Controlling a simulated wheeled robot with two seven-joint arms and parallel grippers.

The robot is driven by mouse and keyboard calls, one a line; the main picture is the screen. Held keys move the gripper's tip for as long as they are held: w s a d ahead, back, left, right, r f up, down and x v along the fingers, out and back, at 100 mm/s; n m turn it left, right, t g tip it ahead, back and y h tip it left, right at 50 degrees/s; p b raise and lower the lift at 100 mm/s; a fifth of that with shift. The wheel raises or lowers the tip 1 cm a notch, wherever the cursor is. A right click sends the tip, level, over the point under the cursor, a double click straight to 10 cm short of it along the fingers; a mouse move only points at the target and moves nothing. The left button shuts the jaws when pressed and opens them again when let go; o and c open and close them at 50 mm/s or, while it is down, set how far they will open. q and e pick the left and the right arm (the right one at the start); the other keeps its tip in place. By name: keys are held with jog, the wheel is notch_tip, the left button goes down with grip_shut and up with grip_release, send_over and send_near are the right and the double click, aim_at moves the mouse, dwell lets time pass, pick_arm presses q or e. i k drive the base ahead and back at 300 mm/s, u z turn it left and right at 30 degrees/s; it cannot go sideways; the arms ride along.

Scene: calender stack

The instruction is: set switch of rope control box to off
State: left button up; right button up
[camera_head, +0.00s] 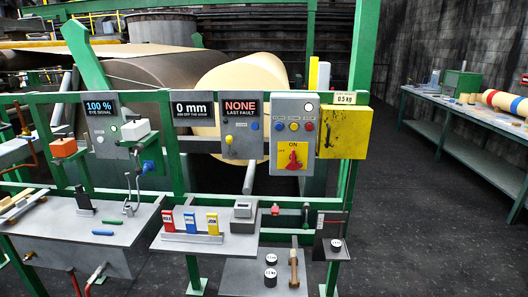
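A grey control box (294,108) hangs on the green frame right of centre. It has small coloured buttons and a yellow plate marked "ON" at the top; a fainter marking at the plate's left is too small to read surely. A red rotary switch (293,158) sits on this plate, and its narrow end seems to point up toward "ON". The box's own name label is too small to read, so I cannot confirm it is the rope control box. Neither of my grippers shows in the head view.
Left of the box are displays reading "NONE" (241,105), "0 mm" (192,108) and "100 %" (99,107). A yellow box (344,134) adjoins it at right. A bench (232,246) with coloured blocks stands below. Dark floor at right is open up to a long table (470,150).

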aim_at(294, 161)
jog(key=u, duration=0.35)
jog(key=i, duration=1.55)
jog(key=z, duration=0.7)
